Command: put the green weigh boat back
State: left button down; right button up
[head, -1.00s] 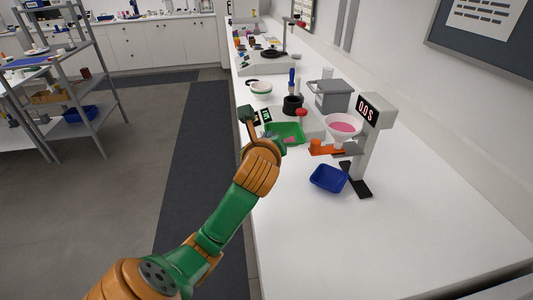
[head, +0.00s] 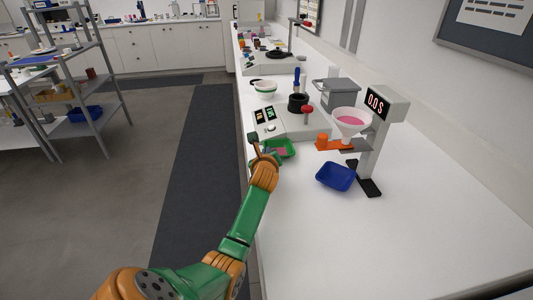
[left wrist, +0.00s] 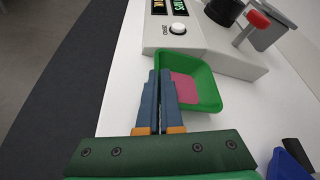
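The green weigh boat (head: 290,147) has pink powder in it and is near the left edge of the bench, just in front of the balance. In the left wrist view, the weigh boat (left wrist: 207,87) lies at the fingertips. My left gripper (head: 259,146) is at the boat's left side. Its two blue fingers (left wrist: 160,78) are close together, pinching the boat's left wall. The fingers partly hide that wall. I cannot tell whether the boat's bottom touches the bench. My right gripper is out of view.
The balance (head: 290,122) with two lit displays stands behind the boat. A dispenser (head: 378,140) with a pink-filled funnel (head: 349,122) stands to the right, with a blue weigh boat (head: 335,177) in front. A green-white bowl (head: 266,89) is farther back. The near bench is clear.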

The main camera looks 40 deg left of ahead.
pick_arm(q)
jog(key=c, duration=1.1)
grip_release()
jog(key=shift+f, duration=0.1)
jog(key=shift+s+d+r, duration=0.1)
jog(key=shift+d+r, duration=0.05)
jog(key=shift+r, duration=0.1)
jog(key=p+v, duration=0.1)
jog(key=v, duration=1)
jog(key=shift+s+d+r+p, duration=0.1)
jog(key=shift+s+d+p, duration=0.2)
jog(key=shift+p, duration=0.1)
jog(key=shift+a, duration=0.1)
